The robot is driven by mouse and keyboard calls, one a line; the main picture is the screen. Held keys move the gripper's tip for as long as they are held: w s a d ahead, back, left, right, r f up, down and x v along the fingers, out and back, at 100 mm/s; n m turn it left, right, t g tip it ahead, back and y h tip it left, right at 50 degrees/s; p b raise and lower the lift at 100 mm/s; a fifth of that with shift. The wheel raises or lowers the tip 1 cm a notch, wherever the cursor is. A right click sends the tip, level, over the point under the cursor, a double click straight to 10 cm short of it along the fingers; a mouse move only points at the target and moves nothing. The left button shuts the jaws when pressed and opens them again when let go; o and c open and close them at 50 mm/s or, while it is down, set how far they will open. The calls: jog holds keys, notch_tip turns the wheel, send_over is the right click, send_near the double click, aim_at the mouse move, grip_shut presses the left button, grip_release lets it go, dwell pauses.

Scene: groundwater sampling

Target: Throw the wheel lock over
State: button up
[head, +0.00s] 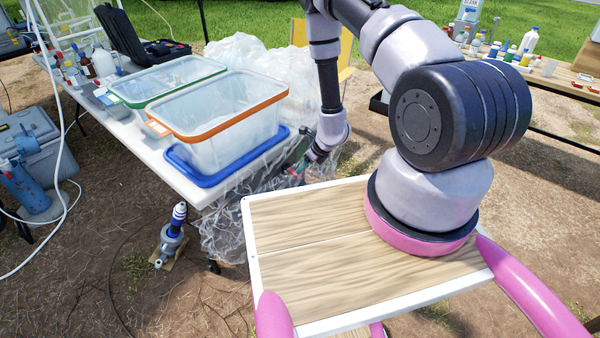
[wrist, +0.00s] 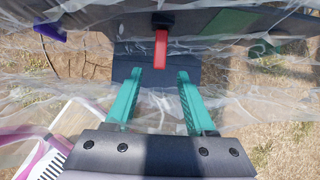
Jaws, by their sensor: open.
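A red lever (wrist: 160,50), which looks like the wheel lock, hangs from a black mount on a dark grey part in the wrist view. My gripper (wrist: 158,78) has two green fingers spread apart, with nothing between them. The lever is just beyond the fingertips, roughly centred between them, and I see no contact. In the head view my gripper (head: 296,167) is low beside the white table, close to clear plastic sheeting. The lever cannot be made out surely there.
Clear plastic sheeting (head: 232,215) hangs off the white table (head: 190,185) around my gripper. Tubs with a green rim (head: 165,82) and an orange rim (head: 225,120) stand on the table, the orange one by a blue lid (head: 205,178). A blue-and-white device (head: 172,235) stands on the ground.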

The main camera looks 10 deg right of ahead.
jog(key=shift+v, duration=1.5)
